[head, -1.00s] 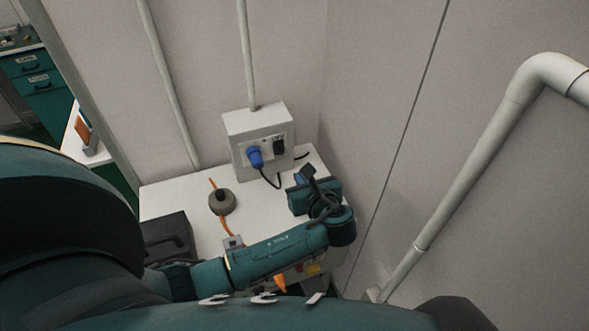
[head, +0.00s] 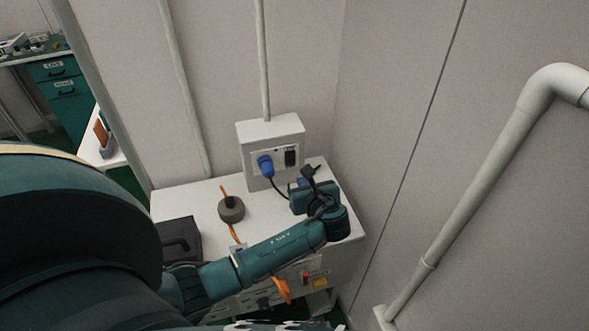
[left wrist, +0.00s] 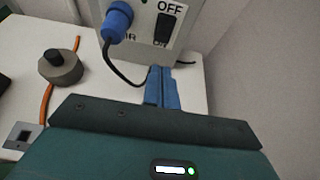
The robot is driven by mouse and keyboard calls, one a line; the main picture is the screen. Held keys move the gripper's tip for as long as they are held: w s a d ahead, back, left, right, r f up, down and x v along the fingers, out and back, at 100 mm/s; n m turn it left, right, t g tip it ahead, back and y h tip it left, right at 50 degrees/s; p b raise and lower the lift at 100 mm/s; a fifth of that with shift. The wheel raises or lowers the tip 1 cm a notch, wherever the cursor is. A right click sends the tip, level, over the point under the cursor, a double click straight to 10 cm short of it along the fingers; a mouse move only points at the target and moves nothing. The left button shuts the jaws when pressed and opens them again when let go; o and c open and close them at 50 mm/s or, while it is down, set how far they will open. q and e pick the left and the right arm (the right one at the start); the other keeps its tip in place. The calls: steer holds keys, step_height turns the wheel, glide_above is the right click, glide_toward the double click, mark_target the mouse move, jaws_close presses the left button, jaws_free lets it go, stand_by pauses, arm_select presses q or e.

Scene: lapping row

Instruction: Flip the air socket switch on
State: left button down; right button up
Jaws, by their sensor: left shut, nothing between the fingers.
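The air socket box (head: 272,143) is a white box on the wall at the back of a small white cabinet. Its black rocker switch (head: 291,157) sits on the right of the front plate, with "OFF" printed above it in the left wrist view (left wrist: 163,30). A blue plug (head: 265,166) is in the socket left of the switch, with a dark cable hanging down. My left gripper (left wrist: 162,88) is shut and empty, its blue fingertips just below the switch in the wrist picture; I cannot tell whether they touch the box. My right gripper is not in view.
A grey round weight-like object with a dark knob (head: 231,208) and an orange cable stand on the white cabinet top (head: 190,201). A black case (head: 180,240) is at its left. Walls close in behind and right; a thick pipe (head: 480,185) runs at right.

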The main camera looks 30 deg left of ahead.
mark_target(291, 159)
arm_select(q)
steer(key=x, duration=0.7)
steer(key=shift+w+a+r, duration=0.25)
steer(key=shift+w+a, duration=0.05)
steer(key=shift+w, duration=0.05)
steer(key=shift+w+a+b, duration=0.3)
steer(key=shift+w+a, duration=0.05)
steer(key=shift+a, duration=0.05)
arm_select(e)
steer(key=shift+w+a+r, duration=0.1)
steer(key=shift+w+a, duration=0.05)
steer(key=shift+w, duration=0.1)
arm_select(q)
steer(key=shift+f, duration=0.1)
steer(key=shift+a+f+b, duration=0.1)
steer(key=shift+f+b, duration=0.1)
steer(key=shift+b, duration=0.15)
steer(key=shift+w+r, duration=0.1)
steer(key=shift+r, duration=0.05)
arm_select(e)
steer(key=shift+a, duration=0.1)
arm_select(q)
steer(key=shift+a+r, duration=0.1)
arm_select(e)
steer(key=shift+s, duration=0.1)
